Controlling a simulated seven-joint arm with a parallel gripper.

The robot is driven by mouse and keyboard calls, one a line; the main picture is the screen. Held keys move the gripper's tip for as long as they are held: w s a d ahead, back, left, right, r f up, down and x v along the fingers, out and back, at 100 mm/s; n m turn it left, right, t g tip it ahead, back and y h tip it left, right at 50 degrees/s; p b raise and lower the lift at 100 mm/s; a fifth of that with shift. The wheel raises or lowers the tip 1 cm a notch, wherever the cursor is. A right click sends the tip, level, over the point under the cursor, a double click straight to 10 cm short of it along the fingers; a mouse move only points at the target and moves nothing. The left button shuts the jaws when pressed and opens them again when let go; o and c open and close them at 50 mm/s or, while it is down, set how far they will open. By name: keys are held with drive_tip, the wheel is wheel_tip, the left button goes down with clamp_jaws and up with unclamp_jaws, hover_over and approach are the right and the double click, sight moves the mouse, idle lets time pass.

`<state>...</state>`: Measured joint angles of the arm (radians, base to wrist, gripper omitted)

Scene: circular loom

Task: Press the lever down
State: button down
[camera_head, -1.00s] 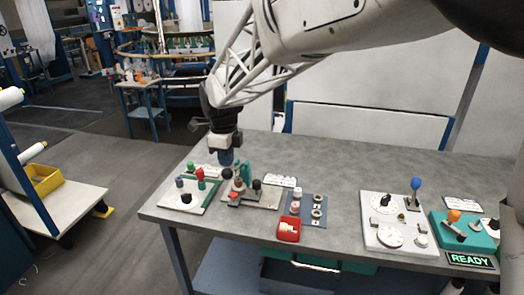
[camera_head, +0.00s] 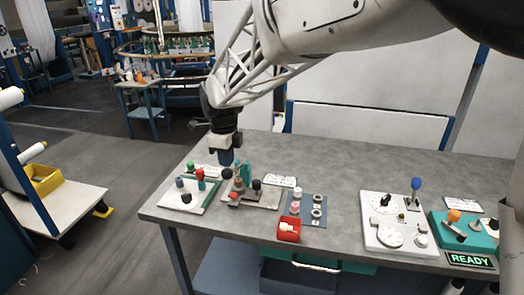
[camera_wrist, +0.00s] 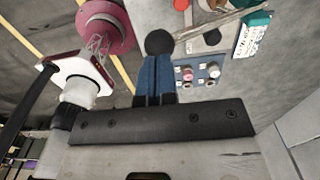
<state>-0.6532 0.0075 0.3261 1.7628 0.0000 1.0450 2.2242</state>
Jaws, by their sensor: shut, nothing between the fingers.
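Several knobbed controls stand on the bench, and I cannot tell for sure which one is the lever of the task. A black ball knob (camera_head: 227,173) is right under my gripper (camera_head: 226,163). In the wrist view the black ball (camera_wrist: 159,42) is at the tips of my blue fingers (camera_wrist: 155,72), which are shut together and empty. I cannot tell whether they touch it. A red-topped handle (camera_head: 200,174) stands upright on the left board, left of my gripper. A blue-topped handle (camera_head: 416,184) stands upright on the white panel far to the right.
Right of my gripper are a blue plate (camera_head: 318,204) with round fittings, a red tray (camera_head: 288,229) and a teal box (camera_head: 470,238) with an orange knob. The back of the grey bench (camera_head: 340,165) is clear.

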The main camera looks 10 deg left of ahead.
sight(228, 176)
drive_tip(key=shift+f, duration=3.2)
drive_tip(key=shift+r, duration=3)
